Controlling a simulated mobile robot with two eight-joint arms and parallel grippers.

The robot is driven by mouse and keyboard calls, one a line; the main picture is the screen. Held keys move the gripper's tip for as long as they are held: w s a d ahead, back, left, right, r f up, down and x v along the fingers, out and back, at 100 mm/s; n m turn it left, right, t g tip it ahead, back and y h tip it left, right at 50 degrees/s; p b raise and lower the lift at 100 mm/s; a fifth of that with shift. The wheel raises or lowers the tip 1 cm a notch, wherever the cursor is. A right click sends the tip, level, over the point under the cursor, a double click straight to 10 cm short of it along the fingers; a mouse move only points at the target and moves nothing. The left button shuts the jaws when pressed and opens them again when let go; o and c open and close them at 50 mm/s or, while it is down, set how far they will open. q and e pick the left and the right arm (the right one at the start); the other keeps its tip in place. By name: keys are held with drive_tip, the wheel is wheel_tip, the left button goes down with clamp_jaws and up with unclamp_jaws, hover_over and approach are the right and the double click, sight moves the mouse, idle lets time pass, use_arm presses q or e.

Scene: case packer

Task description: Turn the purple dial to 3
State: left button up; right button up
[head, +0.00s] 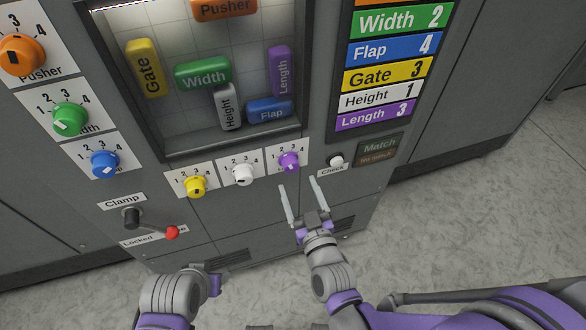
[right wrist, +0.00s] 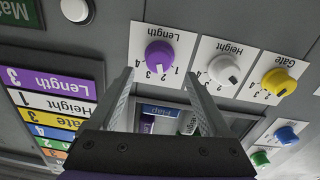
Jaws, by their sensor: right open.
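The purple dial (head: 289,162) sits on a white plate numbered 1 to 4, below the window at the right end of the lower dial row. It also shows in the right wrist view (right wrist: 159,54), where its label reads Length upside down. I cannot tell clearly which number its pointer marks. My right gripper (head: 298,184) is open and empty, just below the dial with its fingers pointing up toward it. In the right wrist view the open fingers (right wrist: 160,75) show below the dial, one on each side.
A white dial (head: 243,174) and a yellow dial (head: 195,186) stand left of the purple one. A white Check button (head: 336,160) is close on its right. The list panel (head: 388,75) reads Length 3. A red-knobbed clamp lever (head: 172,232) is lower left.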

sight(292, 169)
drive_tip(key=x, duration=0.6)
drive_tip(key=shift+w+f, duration=0.1)
drive_tip(key=shift+w, duration=0.05)
drive_tip(key=shift+c, duration=0.4)
clamp_jaws()
drive_tip(key=shift+m, duration=0.4)
drive_tip(key=m+b, duration=0.1)
drive_tip(key=m, duration=0.2)
drive_tip(key=shift+m, duration=0.3)
drive_tip(key=shift+m+b, duration=0.35)
drive_tip(key=shift+m, duration=1.15)
